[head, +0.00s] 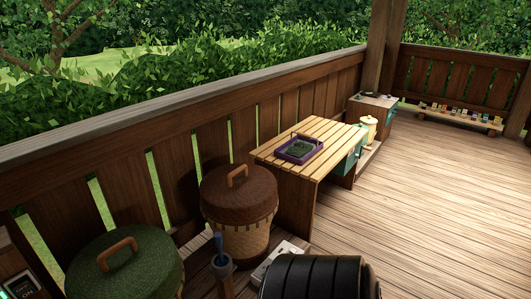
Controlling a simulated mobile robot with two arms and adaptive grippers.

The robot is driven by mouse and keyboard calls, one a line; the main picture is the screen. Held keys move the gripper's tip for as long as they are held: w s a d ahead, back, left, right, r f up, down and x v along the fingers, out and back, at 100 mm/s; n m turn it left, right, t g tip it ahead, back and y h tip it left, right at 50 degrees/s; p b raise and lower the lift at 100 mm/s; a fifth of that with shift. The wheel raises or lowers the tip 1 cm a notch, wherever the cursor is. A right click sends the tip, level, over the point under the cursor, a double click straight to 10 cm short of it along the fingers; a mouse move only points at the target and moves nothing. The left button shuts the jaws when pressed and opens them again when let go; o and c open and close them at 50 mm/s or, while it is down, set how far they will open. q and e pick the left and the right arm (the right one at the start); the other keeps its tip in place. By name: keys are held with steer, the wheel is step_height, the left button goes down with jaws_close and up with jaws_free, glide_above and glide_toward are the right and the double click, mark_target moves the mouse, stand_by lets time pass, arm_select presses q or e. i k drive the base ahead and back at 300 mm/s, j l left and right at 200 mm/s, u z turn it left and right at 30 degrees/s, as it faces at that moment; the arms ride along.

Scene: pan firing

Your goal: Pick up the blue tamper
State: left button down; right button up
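A slim blue handle, which looks like the blue tamper (219,244), stands nearly upright in a grey-blue cup-like holder (222,267) at the bottom of the head view, left of the middle. Its lower end is hidden inside the holder. Neither of my grippers shows in this view, and nothing is seen holding the tamper.
A brown lidded basket (243,195) stands just behind the tamper, and a green-lidded one (125,268) stands to its left. A black ribbed cylinder (318,278) is at the right. A slatted table (335,132) bears a purple tray (280,150). Floor (430,220) at right is clear.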

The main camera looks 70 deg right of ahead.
mark_target(221, 261)
steer(key=z, duration=1.85)
